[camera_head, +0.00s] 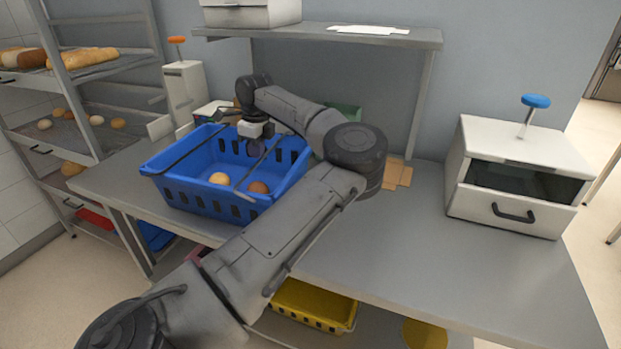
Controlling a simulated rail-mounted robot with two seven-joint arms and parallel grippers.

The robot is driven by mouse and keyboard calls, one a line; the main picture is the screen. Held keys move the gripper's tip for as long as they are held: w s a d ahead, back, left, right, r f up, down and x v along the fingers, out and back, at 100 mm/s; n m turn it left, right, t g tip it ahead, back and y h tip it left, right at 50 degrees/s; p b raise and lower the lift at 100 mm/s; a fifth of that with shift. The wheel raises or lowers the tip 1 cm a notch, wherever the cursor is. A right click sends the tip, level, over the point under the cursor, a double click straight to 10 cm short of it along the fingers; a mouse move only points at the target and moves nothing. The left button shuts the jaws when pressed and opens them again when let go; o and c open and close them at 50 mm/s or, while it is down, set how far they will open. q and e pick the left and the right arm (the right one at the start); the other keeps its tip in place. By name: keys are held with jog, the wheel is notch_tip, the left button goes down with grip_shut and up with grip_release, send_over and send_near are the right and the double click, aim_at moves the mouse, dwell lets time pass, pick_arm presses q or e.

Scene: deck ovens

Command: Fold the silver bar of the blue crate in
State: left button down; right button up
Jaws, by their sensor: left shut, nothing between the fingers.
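The blue crate (190,195) stands on the left part of the grey table, with several slots in its walls. Two thin greyish bars show on it. One bar (190,150) lies along the left side, and the other bar (259,166) runs slantwise across the opening towards the right. Two round bread rolls, one pale (219,178) and one brown (259,187), lie inside. My left gripper (254,150) is shut and empty over the back part of the crate, close to the right bar. I cannot tell whether it touches the bar. My right gripper is out of view.
A white box with a drawer (512,212) stands at the right. A shelf (330,36) overhangs the back. A bread rack (75,120) stands at the left. The table's front right (450,265) is clear.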

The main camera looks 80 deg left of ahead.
pick_arm(q)
jog(key=shift+a+f, duration=0.15)
jog(key=shift+f, duration=0.25)
dwell(0.3)
jog(key=s+a+r+p, duration=0.4)
jog(key=s+r+p, duration=0.1)
jog(key=r, duration=0.6)
jog(key=shift+s+r, duration=0.15)
jog(key=shift+s, duration=0.55)
